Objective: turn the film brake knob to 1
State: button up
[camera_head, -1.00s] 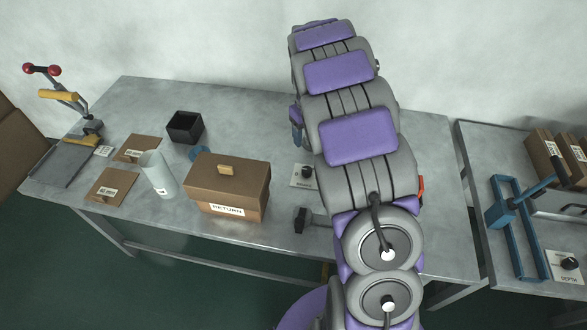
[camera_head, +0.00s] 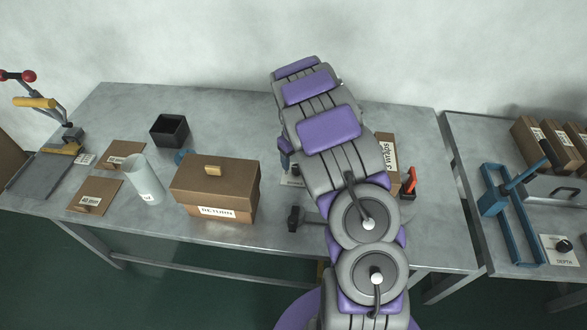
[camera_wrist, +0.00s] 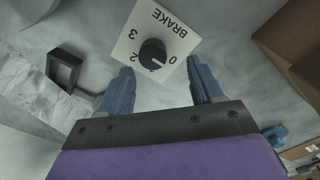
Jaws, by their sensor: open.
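The film brake knob (camera_wrist: 153,53) is a round black dial on a white plate marked BRAKE (camera_wrist: 150,22) in the wrist view. The figures 0, 2 and 3 can be read around it, and its pale pointer mark appears to lie towards 0. My gripper (camera_wrist: 161,82) is open, its two blue fingers apart at the near side of the plate. Nothing is between the fingers, and the knob is beyond their tips, roughly centred. In the head view my arm hides most of the brake plate (camera_head: 291,181) and the fingers.
A brown RETURN box (camera_head: 215,187) stands left of my arm. A black open box (camera_head: 169,130) and a pale cylinder (camera_head: 144,180) are further left. A brown carton (camera_head: 387,155) and a red-handled item (camera_head: 411,182) are right of the arm.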

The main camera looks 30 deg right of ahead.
aim_at(297, 167)
jog(key=f, duration=0.1)
jog(key=d+f, duration=0.1)
jog(key=f, duration=0.1)
jog(key=d+f, duration=0.1)
jog(key=shift+f+b, duration=0.15)
jog(key=shift+b, duration=0.2)
jog(key=shift+a, duration=0.95)
jog(key=shift+d, duration=0.75)
jog(key=c, duration=0.6)
jog(key=shift+a, duration=0.3)
jog(key=c, duration=0.5)
